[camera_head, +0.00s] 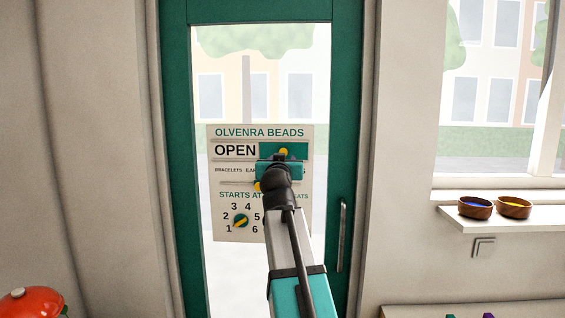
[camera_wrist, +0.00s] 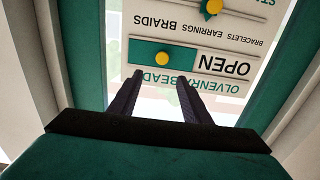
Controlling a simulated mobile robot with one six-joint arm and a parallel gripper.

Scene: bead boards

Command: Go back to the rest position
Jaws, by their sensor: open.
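A white sign board (camera_head: 225,180) headed OLVENRA BEADS hangs on the door's glass; the wrist view shows it upside down (camera_wrist: 140,22). A green slide cover with a yellow knob (camera_head: 283,152) sits right of the word OPEN; the knob also shows in the wrist view (camera_wrist: 162,59). A second yellow knob (camera_head: 257,186) is at the BRACELETS EARRINGS BRAIDS row, and a green dial with a yellow pointer (camera_head: 240,221) is below. My gripper (camera_wrist: 160,78) is open and empty in front of the sign, its fingertips apart from the top knob. My arm hides the sign's lower right.
The green door frame (camera_head: 350,120) has a vertical handle (camera_head: 342,235) right of my arm. Two brown bowls, with blue (camera_head: 475,208) and yellow (camera_head: 514,208) contents, stand on a white shelf (camera_head: 490,228) at the right. A red rounded object (camera_head: 30,303) is at lower left.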

